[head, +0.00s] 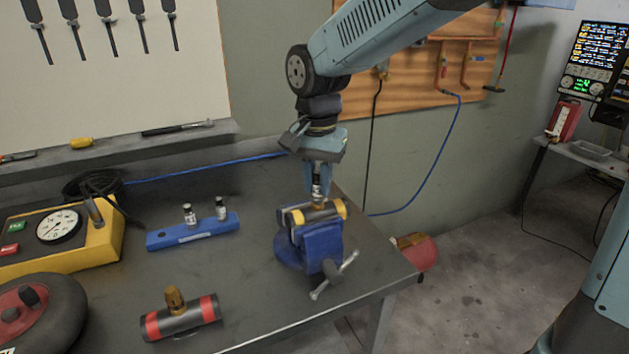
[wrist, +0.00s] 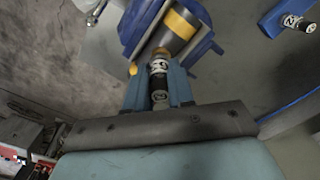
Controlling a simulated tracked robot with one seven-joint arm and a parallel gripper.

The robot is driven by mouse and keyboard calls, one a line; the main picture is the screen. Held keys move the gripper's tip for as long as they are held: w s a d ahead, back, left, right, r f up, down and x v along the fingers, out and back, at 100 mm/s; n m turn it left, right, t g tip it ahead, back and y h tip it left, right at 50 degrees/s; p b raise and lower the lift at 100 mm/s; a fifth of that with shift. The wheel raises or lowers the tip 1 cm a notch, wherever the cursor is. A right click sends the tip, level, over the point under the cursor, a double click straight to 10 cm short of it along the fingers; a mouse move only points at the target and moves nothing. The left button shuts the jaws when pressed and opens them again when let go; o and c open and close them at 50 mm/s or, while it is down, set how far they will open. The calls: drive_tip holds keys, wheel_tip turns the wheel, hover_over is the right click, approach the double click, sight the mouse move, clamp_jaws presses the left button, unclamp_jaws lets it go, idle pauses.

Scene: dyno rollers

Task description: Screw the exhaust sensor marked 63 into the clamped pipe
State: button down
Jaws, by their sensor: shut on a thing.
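My gripper (head: 317,180) is shut on a small black-and-white sensor (wrist: 158,72), which also shows between its fingers in the head view (head: 317,188). The label faces the wrist camera, but I cannot read its number surely. The dark pipe with yellow bands (head: 320,214) lies clamped in the blue vise (head: 322,243). It also shows in the wrist view (wrist: 165,35). The sensor stands about upright over the pipe's top, its lower end at the brass-coloured fitting (wrist: 161,52). I cannot tell whether the threads are engaged. My gripper (wrist: 158,92) is just above the pipe.
A blue rack (head: 193,232) holds two more sensors (head: 190,215) (head: 221,208). A red-banded pipe with a brass fitting (head: 180,317) lies at the front. A yellow gauge box (head: 75,245) and a wheel (head: 40,310) stand left. The vise handle (head: 335,276) sticks out in front.

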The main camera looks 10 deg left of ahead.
drive_tip(key=m, duration=0.5)
drive_tip(key=shift+w, duration=0.1)
drive_tip(key=m, duration=0.3)
drive_tip(key=shift+d+m, duration=0.1)
drive_tip(key=shift+m, duration=0.3)
drive_tip(key=m, duration=0.3)
drive_tip(key=shift+m, duration=0.4)
drive_tip(key=m, duration=0.4)
drive_tip(key=c, duration=0.9)
unclamp_jaws()
